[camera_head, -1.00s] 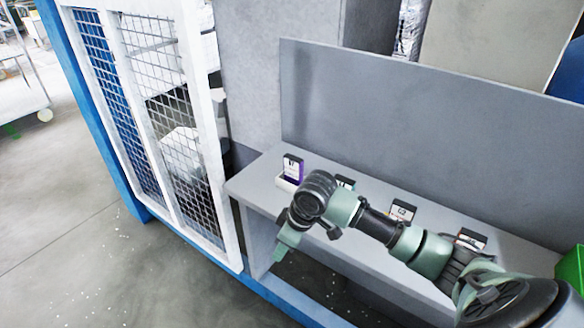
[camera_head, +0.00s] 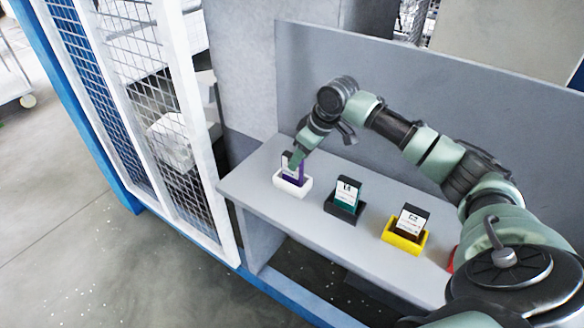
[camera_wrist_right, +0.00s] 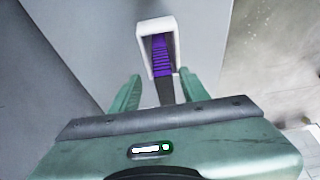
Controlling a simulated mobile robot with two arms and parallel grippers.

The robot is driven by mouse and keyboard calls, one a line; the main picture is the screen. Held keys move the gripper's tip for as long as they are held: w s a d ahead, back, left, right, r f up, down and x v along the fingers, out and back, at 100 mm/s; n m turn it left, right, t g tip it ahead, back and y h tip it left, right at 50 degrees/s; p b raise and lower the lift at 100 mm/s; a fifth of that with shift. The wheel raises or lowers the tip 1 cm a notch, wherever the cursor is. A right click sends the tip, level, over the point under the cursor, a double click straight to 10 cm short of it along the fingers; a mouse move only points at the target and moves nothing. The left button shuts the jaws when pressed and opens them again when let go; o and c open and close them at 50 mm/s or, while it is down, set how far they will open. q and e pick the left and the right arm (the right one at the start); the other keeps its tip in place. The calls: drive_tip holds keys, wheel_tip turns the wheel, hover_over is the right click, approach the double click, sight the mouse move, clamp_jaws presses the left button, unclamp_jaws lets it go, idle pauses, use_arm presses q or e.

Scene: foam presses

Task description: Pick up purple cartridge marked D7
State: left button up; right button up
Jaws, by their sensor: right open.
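The purple cartridge (camera_head: 300,170) stands in a white holder (camera_head: 291,187) at the left end of the grey shelf in the head view. Its marking is too small to read here. In the right wrist view the purple cartridge (camera_wrist_right: 162,58) shows ribbed inside the white holder (camera_wrist_right: 144,32), just beyond the fingers. My right gripper (camera_head: 293,160) is at the cartridge's upper part in the head view, partly covering it. In the wrist view my right gripper (camera_wrist_right: 158,88) is open, its green fingers on either side of the cartridge's dark end. My left gripper is not in view.
On the grey shelf (camera_head: 262,205), a teal cartridge (camera_head: 347,192) stands in a black holder and another cartridge (camera_head: 411,219) in a yellow holder. A red edge (camera_head: 451,259) shows further right. A white mesh fence (camera_head: 130,100) stands left and a grey panel rises behind.

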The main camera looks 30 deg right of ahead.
sight(296, 178)
drive_tip(key=shift+a+f+p, duration=0.55)
drive_tip(key=shift+p, duration=0.05)
drive_tip(key=x, duration=0.4)
drive_tip(key=shift+w+d+p, duration=0.25)
drive_tip(key=shift+w+p, duration=0.05)
drive_tip(key=shift+p, duration=0.1)
drive_tip(key=shift+f, duration=0.1)
drive_tip(key=shift+s, duration=0.1)
drive_tip(key=c, duration=1)
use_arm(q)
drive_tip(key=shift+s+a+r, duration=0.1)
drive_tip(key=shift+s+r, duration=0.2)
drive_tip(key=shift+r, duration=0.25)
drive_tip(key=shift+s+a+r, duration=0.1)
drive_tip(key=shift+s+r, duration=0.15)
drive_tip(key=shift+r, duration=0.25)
